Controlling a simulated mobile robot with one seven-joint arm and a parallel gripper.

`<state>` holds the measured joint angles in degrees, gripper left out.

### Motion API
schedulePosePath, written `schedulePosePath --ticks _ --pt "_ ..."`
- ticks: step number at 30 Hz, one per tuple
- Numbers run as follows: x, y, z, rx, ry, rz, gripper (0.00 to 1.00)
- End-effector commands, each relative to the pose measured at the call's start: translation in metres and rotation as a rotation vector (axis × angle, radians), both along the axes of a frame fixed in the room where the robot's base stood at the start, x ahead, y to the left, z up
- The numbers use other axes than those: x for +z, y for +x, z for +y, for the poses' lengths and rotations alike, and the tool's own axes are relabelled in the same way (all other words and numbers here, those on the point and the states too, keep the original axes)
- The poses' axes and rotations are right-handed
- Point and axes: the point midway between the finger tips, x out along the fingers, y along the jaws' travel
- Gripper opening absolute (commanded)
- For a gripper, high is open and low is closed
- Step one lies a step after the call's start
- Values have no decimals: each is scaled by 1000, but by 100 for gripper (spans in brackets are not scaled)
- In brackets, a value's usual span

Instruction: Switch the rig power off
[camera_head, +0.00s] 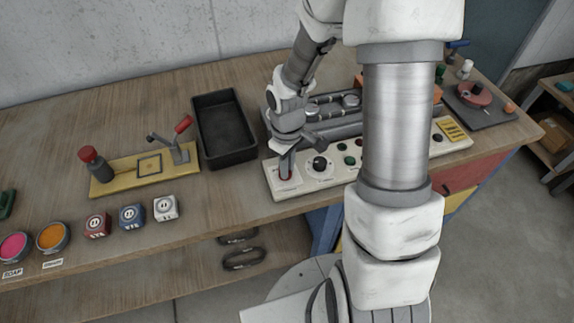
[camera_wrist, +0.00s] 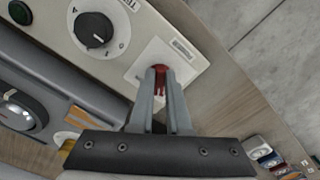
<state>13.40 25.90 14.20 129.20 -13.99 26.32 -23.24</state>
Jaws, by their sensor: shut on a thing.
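The rig's cream control panel (camera_head: 313,184) lies along the front of the bench in the head view. It also shows in the wrist view (camera_wrist: 135,45). At its left end a red switch lever (camera_head: 285,174) stands on a white plate; it shows in the wrist view as a red piece (camera_wrist: 159,72) between my fingertips. My gripper (camera_head: 287,163) is over that end of the panel, shut on the red lever. The wrist view shows the fingers (camera_wrist: 160,85) close together around it. The fingers hide part of the lever, and I cannot tell its on or off position.
A black rotary knob (camera_head: 320,164) sits just right of the switch, with green buttons (camera_head: 350,160) further along. A black tray (camera_head: 224,130) stands behind left. A yellow clamp board (camera_head: 145,170) and several small blocks lie left. Bare bench lies between the blocks and panel.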

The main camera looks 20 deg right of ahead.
Motion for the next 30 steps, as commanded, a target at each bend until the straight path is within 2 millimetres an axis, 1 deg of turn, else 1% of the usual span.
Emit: schedulePosePath --ticks 13,14,18,19,26,30 --pt "1 1 0 14 -1 -4 0" --pt "1 1 0 14 -1 -4 17" --pt "1 1 0 13 0 -3 42" --pt "1 1 0 13 0 -3 45" --pt "0 1 0 11 0 -1 45" --pt "6 1 0 10 0 -3 45"
